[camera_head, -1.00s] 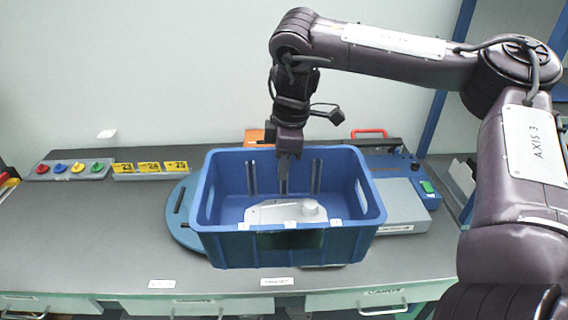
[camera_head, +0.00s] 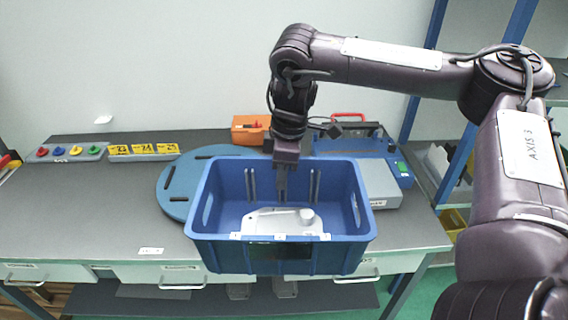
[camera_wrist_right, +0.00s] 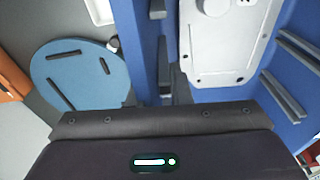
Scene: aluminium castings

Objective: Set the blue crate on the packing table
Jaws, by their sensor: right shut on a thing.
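The blue crate (camera_head: 345,254) is an open box with handle holes in its sides and a grey casting (camera_head: 268,223) lying inside. My right gripper (camera_head: 282,185) reaches down to the crate's far wall and is shut on that wall. The crate looks upright and overlaps the front edge of the grey workbench (camera_head: 95,205); its underside is hidden. In the right wrist view, the crate's blue wall and the casting (camera_wrist_right: 225,45) show just beyond the jaws. My left gripper is out of view.
A round blue plate (camera_head: 175,195) lies on the bench left of the crate. A blue and grey device (camera_head: 380,185) is at the right, with an orange box (camera_head: 248,130) behind. Colored knobs (camera_head: 75,152) and yellow number tags (camera_head: 143,150) line the back left. A shelf rack stands right.

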